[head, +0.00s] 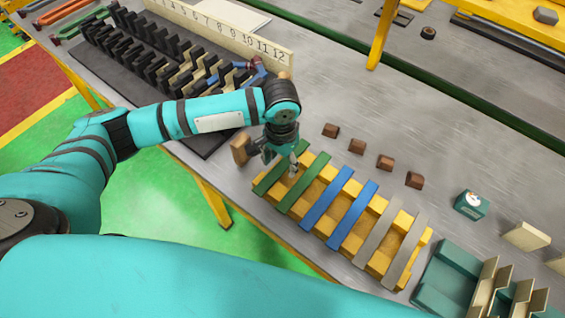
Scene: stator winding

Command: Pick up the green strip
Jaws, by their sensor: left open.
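Two green strips lie side by side across a yellow rack (360,246) at its left end. The outer green strip (268,183) is partly hidden by my gripper, and the inner green strip (304,184) shows more fully. My left gripper (281,161) points down over the upper part of the green strips, with its fingers apart. I cannot tell whether a finger touches a strip. Two blue strips (326,197) and two grey strips (377,238) lie farther right on the same rack. My right gripper is out of view.
Small brown blocks (385,162) stand in a row behind the rack. A wooden block (241,149) is close left of my gripper. A numbered board (225,28) and dark slotted parts fill the back left. A teal box (470,205) and a teal-and-cream holder (447,280) are right.

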